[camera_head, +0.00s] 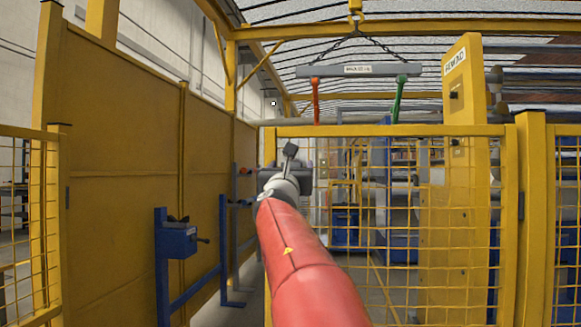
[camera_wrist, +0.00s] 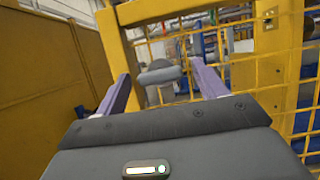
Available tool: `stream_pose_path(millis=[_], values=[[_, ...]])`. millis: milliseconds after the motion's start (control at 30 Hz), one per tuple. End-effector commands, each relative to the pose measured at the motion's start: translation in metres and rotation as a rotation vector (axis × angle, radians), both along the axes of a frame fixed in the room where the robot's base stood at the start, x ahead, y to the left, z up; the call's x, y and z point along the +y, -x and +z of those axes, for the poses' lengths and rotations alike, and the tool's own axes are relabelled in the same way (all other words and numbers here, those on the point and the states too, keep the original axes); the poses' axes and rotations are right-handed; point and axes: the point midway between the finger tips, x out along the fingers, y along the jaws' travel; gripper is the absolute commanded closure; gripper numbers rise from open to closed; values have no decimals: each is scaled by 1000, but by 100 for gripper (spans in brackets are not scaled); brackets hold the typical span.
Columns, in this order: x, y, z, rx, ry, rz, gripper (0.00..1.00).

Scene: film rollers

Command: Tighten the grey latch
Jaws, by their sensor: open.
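In the wrist view, a rounded grey piece (camera_wrist: 158,74), which looks like the grey latch, shows between the two purple-grey fingers of my gripper (camera_wrist: 161,78). My gripper is open, with a gap on each side of the piece. I cannot tell how far past the fingertips it lies or whether anything touches it. The piece shows in front of the yellow gate frame and mesh. In the head view, my red arm reaches forward to my gripper (camera_head: 285,172) at the fence's left end. The arm and gripper hide much there, and I cannot make out the latch clearly.
A yellow panel wall (camera_head: 125,160) runs along the left. A blue stand (camera_head: 178,240) with a dark clamp stands before it. The yellow mesh fence (camera_head: 395,131) closes off the front and right. A grey lifting beam (camera_head: 358,71) with red and green hooks hangs above.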

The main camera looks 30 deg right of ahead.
Motion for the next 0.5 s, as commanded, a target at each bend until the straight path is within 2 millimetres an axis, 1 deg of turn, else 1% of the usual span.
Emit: stream_pose_path(millis=[100,433,500], values=[[0,0,0,0,0,0,29],[0,1,0,-1,-1,-1,72],[0,1,0,-1,-1,-1,74]])
